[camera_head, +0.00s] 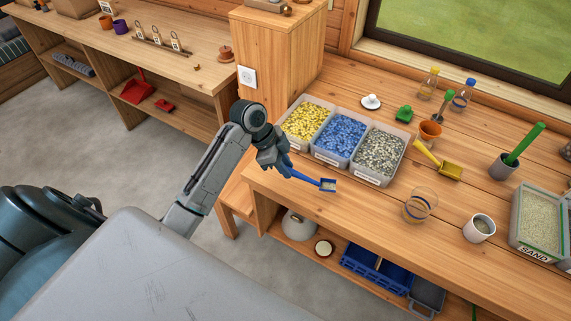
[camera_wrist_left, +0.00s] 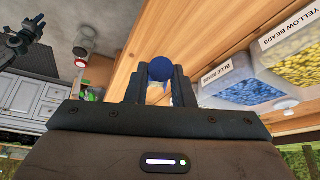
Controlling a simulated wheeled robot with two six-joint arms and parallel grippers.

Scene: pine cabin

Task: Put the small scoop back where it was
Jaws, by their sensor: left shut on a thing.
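My left gripper (camera_head: 283,169) is shut on the handle of the small blue scoop (camera_head: 328,185). It holds the scoop near the front edge of the workbench, in front of the bead bins. The scoop's bowl points right; whether anything lies in it is too small to tell. In the left wrist view the blue handle end (camera_wrist_left: 160,69) shows between the fingers (camera_wrist_left: 158,88), and the bowl is mostly hidden. A larger yellow scoop (camera_head: 449,172) lies on the bench to the right. My right gripper does not show in the head view.
Bins of yellow beads (camera_head: 306,122), blue beads (camera_head: 339,137) and grey beads (camera_head: 378,153) stand behind the scoop. A glass jar (camera_head: 420,206), a white cup (camera_head: 479,228) and a sand bin (camera_head: 540,219) stand to the right. Bare bench lies between bins and jar.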

